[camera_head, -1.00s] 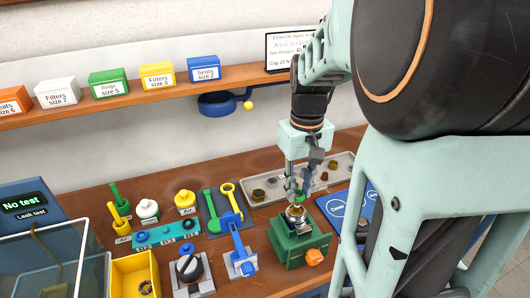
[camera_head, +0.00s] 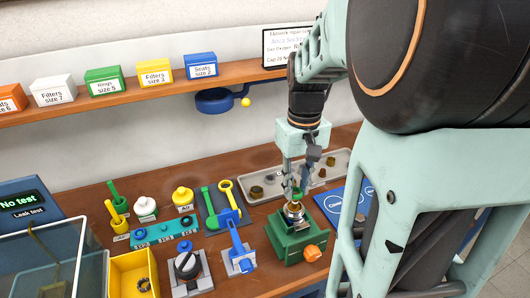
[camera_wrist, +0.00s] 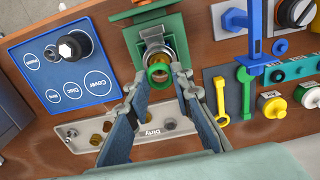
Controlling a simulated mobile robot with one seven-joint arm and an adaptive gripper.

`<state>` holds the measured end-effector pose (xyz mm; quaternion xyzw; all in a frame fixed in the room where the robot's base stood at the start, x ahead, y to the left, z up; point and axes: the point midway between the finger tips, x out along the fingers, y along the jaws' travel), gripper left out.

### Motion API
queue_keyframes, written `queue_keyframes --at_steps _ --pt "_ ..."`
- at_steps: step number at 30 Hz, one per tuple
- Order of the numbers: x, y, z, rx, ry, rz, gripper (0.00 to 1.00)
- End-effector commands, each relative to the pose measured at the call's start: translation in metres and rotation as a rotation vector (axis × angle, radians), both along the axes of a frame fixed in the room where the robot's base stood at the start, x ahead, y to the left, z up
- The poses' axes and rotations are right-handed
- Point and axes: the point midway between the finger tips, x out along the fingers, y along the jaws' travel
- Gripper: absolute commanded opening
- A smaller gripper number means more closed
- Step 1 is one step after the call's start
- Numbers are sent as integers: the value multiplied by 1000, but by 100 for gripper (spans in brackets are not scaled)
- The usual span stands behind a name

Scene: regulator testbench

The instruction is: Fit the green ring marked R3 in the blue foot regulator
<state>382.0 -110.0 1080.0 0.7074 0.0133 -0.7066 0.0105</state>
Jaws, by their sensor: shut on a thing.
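My gripper (camera_wrist: 160,86) is shut on a green ring (camera_wrist: 158,73), held between the fingertips in the wrist view. The ring is right at the open end of a metal and brass regulator body (camera_wrist: 154,42). I cannot tell whether it touches the body or is inside it. The regulator stands in a green vise (camera_head: 300,241) in the head view, with my gripper (camera_head: 298,192) just above it. The ring's R3 mark is not readable, and I cannot make out a blue foot on the regulator.
A grey tray (camera_head: 340,162) marked Dirty lies behind the vise. A blue mat (camera_wrist: 62,60) with labelled circles holds a dark knob-like part (camera_wrist: 75,46). A blue tool (camera_head: 236,245), a yellow bin (camera_head: 128,270) and a teal rack (camera_head: 160,233) stand to the left.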

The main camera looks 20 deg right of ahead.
Motion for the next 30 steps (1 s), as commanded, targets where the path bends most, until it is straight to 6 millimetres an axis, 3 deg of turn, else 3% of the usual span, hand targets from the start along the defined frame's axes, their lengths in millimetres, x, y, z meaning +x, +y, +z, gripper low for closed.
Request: queue_keyframes --at_steps 30 --pt "0 0 -10 0 0 0 10"
